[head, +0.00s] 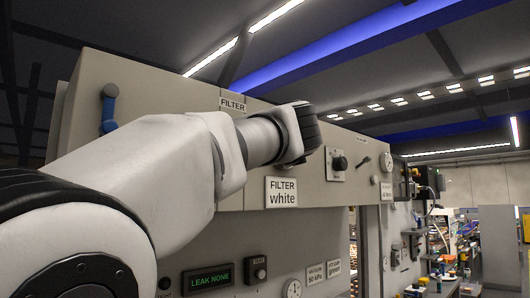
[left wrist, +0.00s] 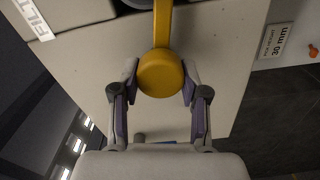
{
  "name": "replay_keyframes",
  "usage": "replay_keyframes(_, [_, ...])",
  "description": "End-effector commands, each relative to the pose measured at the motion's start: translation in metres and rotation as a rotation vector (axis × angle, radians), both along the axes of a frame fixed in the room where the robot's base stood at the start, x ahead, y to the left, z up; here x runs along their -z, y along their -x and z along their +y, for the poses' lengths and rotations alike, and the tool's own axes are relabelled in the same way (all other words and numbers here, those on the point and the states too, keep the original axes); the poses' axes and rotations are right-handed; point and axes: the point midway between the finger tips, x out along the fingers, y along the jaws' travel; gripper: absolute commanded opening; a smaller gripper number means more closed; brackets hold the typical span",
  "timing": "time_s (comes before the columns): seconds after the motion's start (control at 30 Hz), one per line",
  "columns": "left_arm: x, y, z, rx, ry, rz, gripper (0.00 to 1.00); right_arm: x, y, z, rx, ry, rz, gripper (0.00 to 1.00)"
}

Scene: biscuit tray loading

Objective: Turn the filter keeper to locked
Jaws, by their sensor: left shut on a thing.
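A yellow lever with a round knob (left wrist: 161,74), seemingly the filter keeper, shows in the left wrist view, its bar running up to the top edge. My left gripper (left wrist: 160,78) is shut on the round knob, a finger on each side. In the head view my left arm reaches across the panel, and its wrist hides the lever and the fingers. A FILTER sign (head: 232,104) and a "FILTER white" plate (head: 282,192) are on the beige panel (head: 160,85). No locked mark is readable. My right gripper is not in view.
A blue-handled lever (head: 109,108) is at the panel's upper left. A black knob (head: 340,163) is right of my wrist. A "LEAK NONE" display (head: 208,278) is below. A cluttered bench stands at the far right. A "30 mm" plate (left wrist: 273,41) shows in the left wrist view.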

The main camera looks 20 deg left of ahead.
Motion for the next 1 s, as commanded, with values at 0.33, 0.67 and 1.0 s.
replay_keyframes(0.33, [-0.0037,0.0004,0.0003,0.005,0.067,-0.183,0.09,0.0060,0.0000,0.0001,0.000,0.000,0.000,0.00])
replay_keyframes(0.67, [-0.0050,0.0008,0.0000,0.006,0.084,-0.229,0.09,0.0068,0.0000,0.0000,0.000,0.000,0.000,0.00])
replay_keyframes(1.0, [-0.0054,0.0011,-0.0002,0.006,0.084,-0.229,0.62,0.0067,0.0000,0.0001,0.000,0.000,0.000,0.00])
